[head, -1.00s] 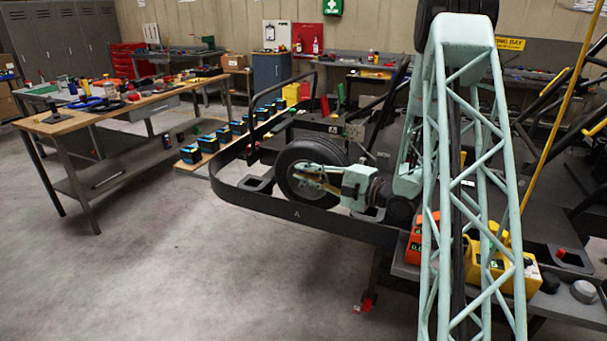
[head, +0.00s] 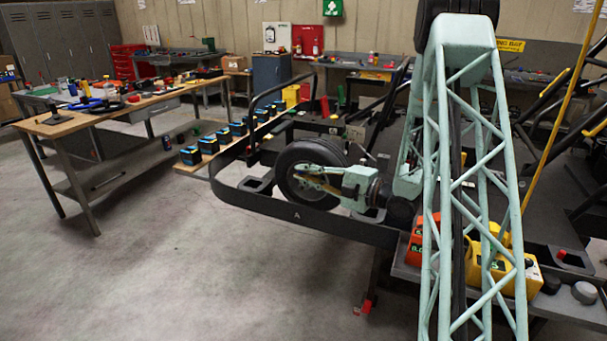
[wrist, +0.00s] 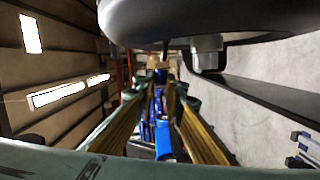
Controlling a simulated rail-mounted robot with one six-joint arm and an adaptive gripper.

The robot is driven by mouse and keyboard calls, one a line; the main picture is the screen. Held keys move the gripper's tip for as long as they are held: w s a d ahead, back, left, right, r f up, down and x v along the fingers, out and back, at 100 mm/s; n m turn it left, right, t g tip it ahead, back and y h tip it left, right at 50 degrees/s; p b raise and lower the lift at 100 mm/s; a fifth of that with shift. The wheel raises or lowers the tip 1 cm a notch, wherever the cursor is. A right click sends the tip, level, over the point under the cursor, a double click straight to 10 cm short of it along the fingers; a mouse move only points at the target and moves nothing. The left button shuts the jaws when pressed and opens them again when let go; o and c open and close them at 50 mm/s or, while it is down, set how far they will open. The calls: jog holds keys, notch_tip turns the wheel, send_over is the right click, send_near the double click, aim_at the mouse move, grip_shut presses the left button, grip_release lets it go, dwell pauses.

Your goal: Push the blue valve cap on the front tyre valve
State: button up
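My gripper (head: 303,173) is in front of the front wheel's hub side, with its fingers pointing left in the head view. In the wrist view its two fingers (wrist: 162,86) come close together at the tips. A small blue piece, which looks like the valve cap (wrist: 161,76), shows between the tips. The front tyre (head: 290,160) is dark with a grey rim; the dark round wheel also fills the top of the wrist view (wrist: 230,15). A small dark pointed part, possibly the valve (wrist: 165,49), hangs below the wheel, just above the cap. Contact between them cannot be told.
A black bumper bar (head: 300,213) curves around the wheel. Several blue-and-black boxes (head: 208,145) stand on a low board behind. A wooden-topped workbench (head: 70,123) with tools is at the left. Orange and yellow boxes (head: 497,270) sit at the right. The floor at front left is clear.

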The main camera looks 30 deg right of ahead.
jog(key=shift+w+d+f, duration=0.15)
jog(key=shift+w+d, duration=0.3)
jog(key=shift+d, duration=0.15)
jog(key=shift+w+d+f, duration=0.15)
jog(key=shift+w+d, duration=0.25)
jog(key=shift+d, duration=0.15)
dwell(0.9)
jog(key=o, duration=0.7)
jog(key=shift+s+d, duration=0.1)
jog(key=shift+s, duration=0.05)
jog(key=shift+v, duration=5.8)
jog(key=shift+s, duration=0.1)
